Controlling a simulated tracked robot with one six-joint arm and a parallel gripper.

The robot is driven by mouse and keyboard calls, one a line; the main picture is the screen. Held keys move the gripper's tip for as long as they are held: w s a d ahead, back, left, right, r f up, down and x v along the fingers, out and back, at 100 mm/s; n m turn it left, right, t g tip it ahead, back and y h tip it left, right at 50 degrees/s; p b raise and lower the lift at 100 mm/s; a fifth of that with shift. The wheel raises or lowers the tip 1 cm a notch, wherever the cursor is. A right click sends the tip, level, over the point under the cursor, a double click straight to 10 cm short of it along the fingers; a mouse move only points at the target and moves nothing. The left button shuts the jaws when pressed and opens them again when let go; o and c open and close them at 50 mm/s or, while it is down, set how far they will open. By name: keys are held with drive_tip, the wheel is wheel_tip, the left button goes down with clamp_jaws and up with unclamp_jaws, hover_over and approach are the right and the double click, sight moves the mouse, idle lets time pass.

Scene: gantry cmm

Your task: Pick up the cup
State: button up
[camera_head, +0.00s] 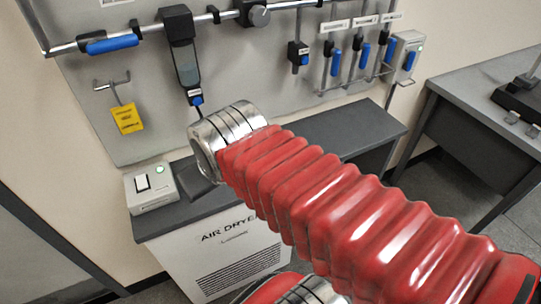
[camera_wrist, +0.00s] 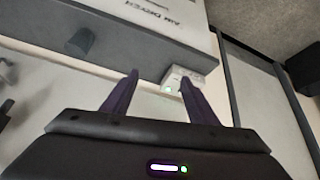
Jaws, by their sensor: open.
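A dark grey, round, cup-like object (camera_wrist: 80,42) stands on the grey bench top (camera_wrist: 130,55) in the upper left of the wrist view. It looks like the cup, but its opening and any handle cannot be made out. My gripper (camera_wrist: 159,80) shows at the bottom of the wrist view with its two dark fingers spread and nothing between them. The cup-like object is beyond and left of the fingers, apart from them. In the head view my red, bellows-covered arm blocks much of the bench, and I cannot make out the cup there.
A white switch box (camera_head: 151,187) with a green light sits at the bench's left end; it also shows beyond the fingers in the wrist view (camera_wrist: 183,79). The air dryer cabinet (camera_head: 225,255) is below. Tools hang on the wall panel (camera_head: 130,85). Another bench (camera_head: 480,100) stands right.

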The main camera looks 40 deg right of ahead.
drive_tip(key=o, duration=0.4)
drive_tip(key=w+d+m+t+h, duration=0.1)
drive_tip(key=w+d+h, duration=0.2)
drive_tip(key=d, duration=0.9)
drive_tip(key=w, duration=0.3)
drive_tip(key=shift+w+d+f, duration=0.2)
drive_tip(key=shift+d+f, duration=0.15)
drive_tip(key=shift+d, duration=0.05)
drive_tip(key=w+d+f+n+t, duration=0.15)
drive_tip(key=d+f, duration=0.25)
drive_tip(key=d, duration=0.4)
drive_tip(key=w+d+f+t, duration=0.1)
drive_tip(key=d+f+t, duration=0.15)
drive_tip(key=d, duration=0.55)
drive_tip(key=s+a+f+t+y, duration=0.1)
drive_tip(key=s+f+t+y, duration=0.1)
drive_tip(key=s+f+y, duration=0.2)
wheel_tip(320, 180, down, 2)
drive_tip(key=shift+s+f+n, duration=0.25)
drive_tip(key=shift+s+n, duration=0.1)
drive_tip(key=shift+s, duration=0.65)
drive_tip(key=shift+w, duration=0.15)
drive_tip(key=x, duration=0.7)
drive_tip(key=shift+w+a+f, duration=0.1)
drive_tip(key=shift+w, duration=0.15)
drive_tip(key=shift+w+f, duration=0.15)
drive_tip(key=shift+w, duration=0.25)
